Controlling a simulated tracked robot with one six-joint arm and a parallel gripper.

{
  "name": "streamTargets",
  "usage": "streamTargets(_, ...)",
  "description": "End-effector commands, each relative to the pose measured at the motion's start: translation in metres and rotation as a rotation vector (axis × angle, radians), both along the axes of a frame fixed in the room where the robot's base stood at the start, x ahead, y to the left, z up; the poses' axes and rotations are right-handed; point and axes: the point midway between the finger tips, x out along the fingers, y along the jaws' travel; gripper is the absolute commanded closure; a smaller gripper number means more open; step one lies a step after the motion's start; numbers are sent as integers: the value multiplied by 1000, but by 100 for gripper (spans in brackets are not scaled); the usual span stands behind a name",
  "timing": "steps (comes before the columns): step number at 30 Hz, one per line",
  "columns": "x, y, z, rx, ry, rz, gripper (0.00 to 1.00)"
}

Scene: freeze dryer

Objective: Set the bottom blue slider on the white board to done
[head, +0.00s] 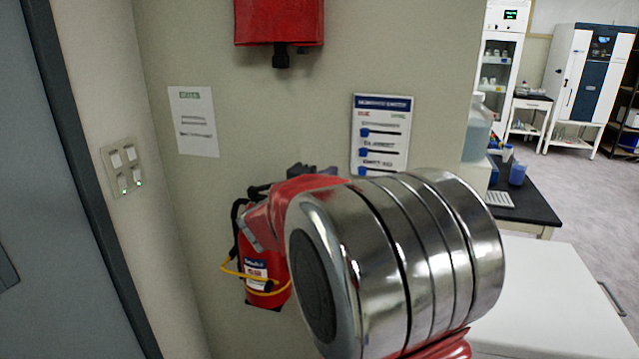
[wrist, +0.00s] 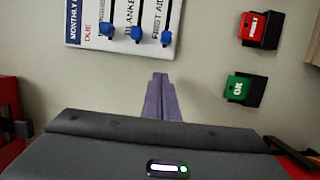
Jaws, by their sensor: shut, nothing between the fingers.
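The white board (head: 381,134) hangs on the wall in the head view, with a blue title strip on top and three blue sliders on black tracks. The bottom blue slider (head: 362,171) is at the left end of its track, under the red heading side. In the wrist view the board (wrist: 98,30) appears turned sideways. There the bottom slider (wrist: 166,38) is the rightmost knob, on the track labelled like "FIRST AID". My gripper (wrist: 160,76) is shut and empty, its fingertips just below that knob in the picture. Contact cannot be seen.
A red switch (wrist: 262,29) and a green "ON" switch (wrist: 245,90) are right of the fingers in the wrist view. A fire extinguisher (head: 262,270) stands against the wall left of my arm. A white surface (head: 560,300) lies at right.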

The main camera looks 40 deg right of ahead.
Motion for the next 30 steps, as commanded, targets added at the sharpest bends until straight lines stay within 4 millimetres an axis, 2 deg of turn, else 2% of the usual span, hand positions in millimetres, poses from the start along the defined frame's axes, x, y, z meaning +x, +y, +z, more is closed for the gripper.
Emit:
streamTargets(4,7,-18,0,0,1,-2,100)
streamTargets(13,-21,-37,0,-1,0,-2,100)
streamTargets(30,-26,-39,0,0,1,3,100)
